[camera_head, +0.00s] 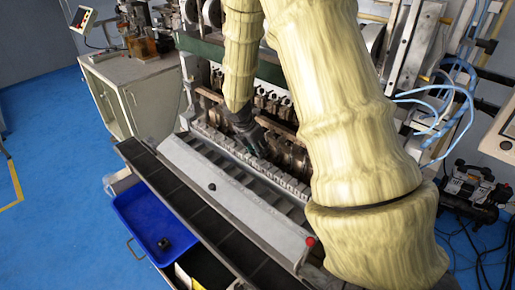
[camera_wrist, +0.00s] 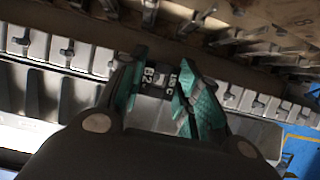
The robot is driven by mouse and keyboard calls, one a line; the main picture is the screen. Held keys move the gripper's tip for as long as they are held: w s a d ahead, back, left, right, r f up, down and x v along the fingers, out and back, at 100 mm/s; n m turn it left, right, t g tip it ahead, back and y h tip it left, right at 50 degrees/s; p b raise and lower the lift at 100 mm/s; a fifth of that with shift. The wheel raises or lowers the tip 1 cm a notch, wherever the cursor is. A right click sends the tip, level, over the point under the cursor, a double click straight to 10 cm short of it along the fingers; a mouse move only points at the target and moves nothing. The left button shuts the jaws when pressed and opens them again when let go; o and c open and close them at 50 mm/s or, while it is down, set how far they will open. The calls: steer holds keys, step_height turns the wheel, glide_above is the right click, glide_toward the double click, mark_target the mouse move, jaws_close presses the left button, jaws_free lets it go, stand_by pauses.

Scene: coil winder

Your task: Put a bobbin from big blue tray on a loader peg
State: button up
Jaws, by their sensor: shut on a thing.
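My gripper (camera_head: 250,146) is over the row of grey loader blocks at the front of the winder. The loader pegs (camera_wrist: 66,50) run as a row of light blocks with small dark pegs, left and right of the fingers. The held bobbin is above or at this row; contact with a peg cannot be told. The big blue tray (camera_head: 135,207) is at lower left in the head view, with a dark bobbin (camera_head: 164,243) in it.
A long light loader cover (camera_head: 225,200) with a black knob (camera_head: 212,187) lies in front of the pegs. A red-knobbed lever (camera_head: 310,241) stands at its near end. Winder machinery (camera_head: 285,150) is close behind my gripper. My arm hides much of the right side.

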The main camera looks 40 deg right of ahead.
steer(key=shift+f+b, duration=0.5)
steer(key=shift+f, duration=0.65)
steer(key=o, duration=0.8)
steer(key=shift+c, duration=0.2)
steer(key=shift+r, duration=0.1)
steer(key=v, duration=1.2)
